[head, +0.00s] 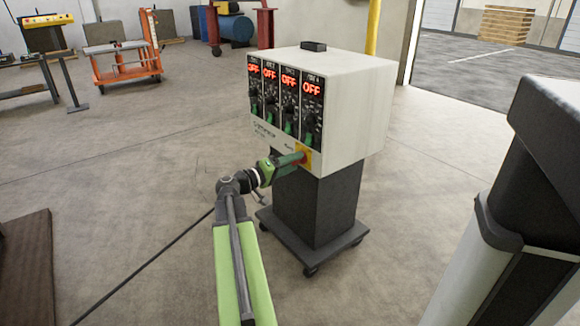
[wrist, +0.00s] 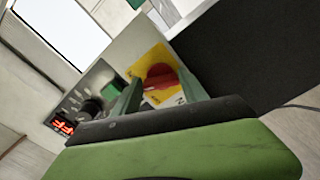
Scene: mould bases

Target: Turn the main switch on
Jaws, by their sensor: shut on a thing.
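The main switch is a red rotary knob (wrist: 160,77) on a yellow plate (head: 305,154), low on the front right of a white control cabinet (head: 350,105). My gripper (head: 297,160) is at the switch, its green fingers covering most of the knob in the head view. In the wrist view my gripper (wrist: 159,85) has one finger on each side of the red knob and is shut on it. Lettering shows on the plate beside the knob, partly hidden. Several panel modules on the cabinet front show red OFF displays (head: 312,89).
The cabinet stands on a dark pedestal (head: 315,208) with a wheeled base. A dark and grey object (head: 530,200) stands close on the right. An orange cart (head: 120,60) is far behind at left. A black cable (head: 150,262) crosses the floor, which is otherwise clear around the pedestal.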

